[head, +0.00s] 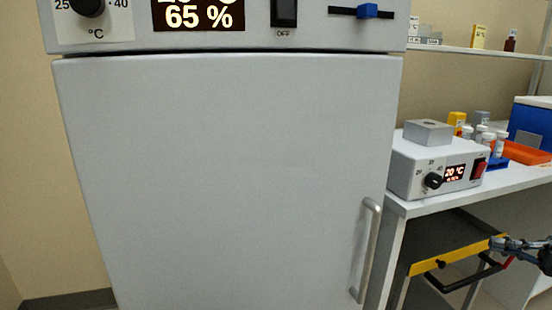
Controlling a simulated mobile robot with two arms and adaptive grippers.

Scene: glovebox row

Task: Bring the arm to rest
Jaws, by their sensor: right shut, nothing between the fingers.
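My right gripper (508,244) is at the lower right edge of the head view, dark grey and partly cut off by the frame. It is shut with nothing in it, in front of the yellow-fronted drawer or cart (460,253) under the bench. I cannot tell whether it touches that yellow edge. My left gripper is not in view.
A grey cabinet (220,170) with a closed door and vertical handle (367,250) fills the left and middle. A white bench (450,200) on the right carries a heater block (440,172), bottles, an orange tray (525,153) and a blue box (532,122).

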